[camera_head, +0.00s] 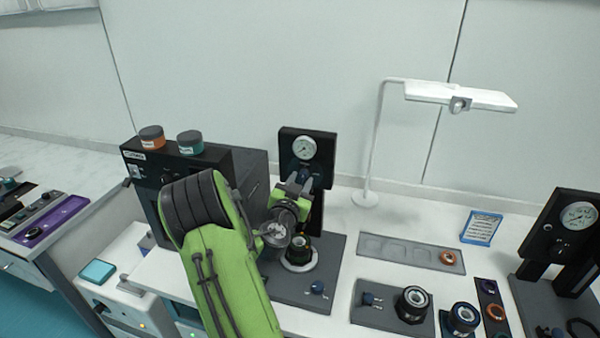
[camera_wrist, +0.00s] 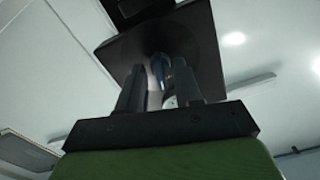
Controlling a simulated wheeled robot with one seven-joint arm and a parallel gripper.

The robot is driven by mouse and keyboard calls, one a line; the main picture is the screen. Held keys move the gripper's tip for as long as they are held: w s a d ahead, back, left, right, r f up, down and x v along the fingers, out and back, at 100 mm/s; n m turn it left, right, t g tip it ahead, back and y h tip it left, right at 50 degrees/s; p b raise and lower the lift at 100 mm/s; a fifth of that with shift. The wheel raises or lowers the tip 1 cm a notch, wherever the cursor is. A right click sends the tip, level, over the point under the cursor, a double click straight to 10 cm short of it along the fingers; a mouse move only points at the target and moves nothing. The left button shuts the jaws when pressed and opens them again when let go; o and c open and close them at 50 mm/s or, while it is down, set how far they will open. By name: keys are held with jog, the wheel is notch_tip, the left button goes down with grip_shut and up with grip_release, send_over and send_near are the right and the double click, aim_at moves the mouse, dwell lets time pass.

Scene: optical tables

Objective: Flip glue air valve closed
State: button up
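A black upright panel with a round pressure gauge (camera_head: 304,148) stands on a dark base plate (camera_head: 300,295) in the head view. My gripper (camera_head: 296,182) is in front of this panel, just below the gauge. In the wrist view my gripper (camera_wrist: 160,75) has its two grey fingers apart. A dark blue part (camera_wrist: 159,64), possibly the valve handle, shows between the fingertips against the dark panel. I cannot tell whether a finger touches it. In the head view my gripper and arm hide the valve area, so its position cannot be read.
A black box (camera_head: 150,172) with two jars on top stands left of my arm. A white lamp (camera_head: 365,150), a tray (camera_head: 385,247) and a blue card (camera_head: 481,227) are to the right. Another gauge panel (camera_head: 560,225) stands at far right.

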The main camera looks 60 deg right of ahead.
jog(key=shift+d+f, duration=0.1)
grip_shut()
jog(key=shift+n+b, duration=0.85)
jog(key=shift+n, duration=0.65)
grip_release()
